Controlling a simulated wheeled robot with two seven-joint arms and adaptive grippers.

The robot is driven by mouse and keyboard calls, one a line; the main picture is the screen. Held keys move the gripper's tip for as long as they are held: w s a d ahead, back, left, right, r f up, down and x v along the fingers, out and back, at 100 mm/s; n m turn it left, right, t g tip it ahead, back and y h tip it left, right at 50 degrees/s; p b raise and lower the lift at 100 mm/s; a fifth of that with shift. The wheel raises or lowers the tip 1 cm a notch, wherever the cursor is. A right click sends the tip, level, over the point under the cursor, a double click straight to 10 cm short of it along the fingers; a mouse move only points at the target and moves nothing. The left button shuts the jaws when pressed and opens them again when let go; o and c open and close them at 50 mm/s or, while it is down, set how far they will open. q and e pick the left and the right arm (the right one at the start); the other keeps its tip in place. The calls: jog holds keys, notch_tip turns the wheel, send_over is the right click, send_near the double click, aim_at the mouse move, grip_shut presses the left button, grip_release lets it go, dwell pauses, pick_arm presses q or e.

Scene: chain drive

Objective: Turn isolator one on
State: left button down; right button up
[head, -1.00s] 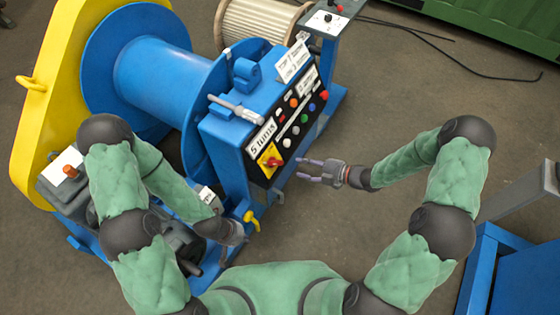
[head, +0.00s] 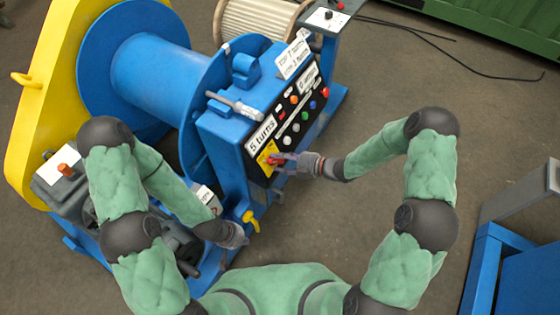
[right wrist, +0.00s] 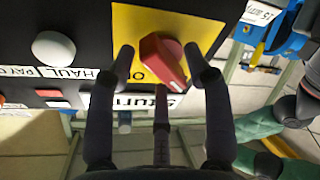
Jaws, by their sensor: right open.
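The isolator is a red rotary knob (right wrist: 163,60) on a yellow plate (right wrist: 135,22), at the lower end of the black control panel. The plate also shows in the head view (head: 264,154). My right gripper (head: 277,159) is at the knob. In the right wrist view the right gripper (right wrist: 159,55) is open, with one finger on each side of the knob; I cannot tell if they touch it. The knob sits slanted and partly hides the plate's lettering. My left gripper (head: 240,238) is low beside the blue machine; its fingers are too small to judge.
The panel carries several round buttons, including a white one (right wrist: 53,48) close to the knob. A sign reading 5 turns (head: 261,134) is beside the plate. A yellow valve handle (head: 250,218) is near my left gripper.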

jog(key=shift+w+a, duration=0.15)
jog(key=shift+a, duration=0.1)
grip_shut()
